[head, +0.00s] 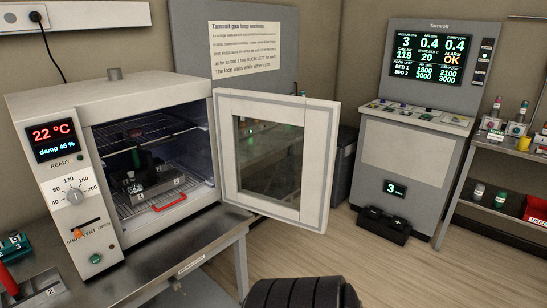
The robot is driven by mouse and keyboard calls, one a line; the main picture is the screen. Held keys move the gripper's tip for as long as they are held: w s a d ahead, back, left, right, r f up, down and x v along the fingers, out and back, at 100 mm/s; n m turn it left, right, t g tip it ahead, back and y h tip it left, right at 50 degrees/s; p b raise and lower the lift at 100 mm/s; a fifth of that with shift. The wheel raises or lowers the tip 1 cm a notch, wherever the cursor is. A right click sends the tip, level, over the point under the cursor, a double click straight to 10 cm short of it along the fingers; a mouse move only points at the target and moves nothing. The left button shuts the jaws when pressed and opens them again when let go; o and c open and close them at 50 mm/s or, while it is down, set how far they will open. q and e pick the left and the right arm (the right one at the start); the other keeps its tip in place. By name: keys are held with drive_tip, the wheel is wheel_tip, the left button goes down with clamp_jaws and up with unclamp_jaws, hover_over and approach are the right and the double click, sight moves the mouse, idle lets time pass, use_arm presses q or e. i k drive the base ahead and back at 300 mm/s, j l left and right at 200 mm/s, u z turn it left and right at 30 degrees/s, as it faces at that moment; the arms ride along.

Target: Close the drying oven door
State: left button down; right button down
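The drying oven (110,95) is a white box on a metal bench at the left. Its front control panel (75,190) reads 22 °C and damp 45 %. The oven door (228,190) is white-framed with a dark glass window (270,160). It stands wide open, swung out to the right of the chamber, so the chamber is exposed. Inside are wire shelves (140,135) and a dark tray (150,185) with labelled parts. A red handle (170,202) shows at its front edge. Neither of my grippers is in view.
The bench edge (190,262) runs below the oven. A dark ribbed shape (300,293) fills the bottom middle. A grey console (410,150) with a screen stands at the right, beside a shelf rack (500,215).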

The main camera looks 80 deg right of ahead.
sight(320, 119)
drive_tip(key=k+l, duration=0.1)
drive_tip(key=l, duration=0.65)
drive_tip(key=k+l, duration=0.1)
drive_tip(key=l, duration=1.4)
drive_tip(key=k+l, duration=0.15)
drive_tip(key=l, duration=0.6)
drive_tip(key=k+l, duration=0.1)
drive_tip(key=l, duration=0.65)
drive_tip(key=k+l, duration=0.1)
drive_tip(key=l, duration=0.65)
